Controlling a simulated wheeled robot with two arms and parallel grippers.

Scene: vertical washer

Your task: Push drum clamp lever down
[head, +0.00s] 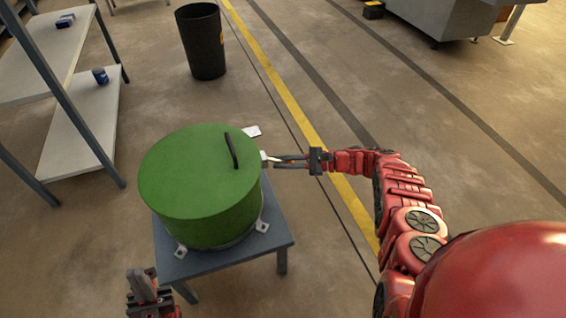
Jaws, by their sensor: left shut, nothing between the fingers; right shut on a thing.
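A green round drum (190,180) with a black handle (232,150) on its lid stands on a small blue-grey table (270,240). Pale metal clamps sit around its lower rim, one at the front right (262,226) and another at the front left (180,250). My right gripper (272,159) reaches in from the right to the drum's upper right edge. It is shut on a small pale clamp lever (264,155), mostly hidden by the fingertips. My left gripper (138,276) is shut and empty, low in front of the table's left corner.
A grey shelf (80,125) stands at the left with small blue items on it. A black bin (201,42) stands behind the drum. The floor right of the table is open.

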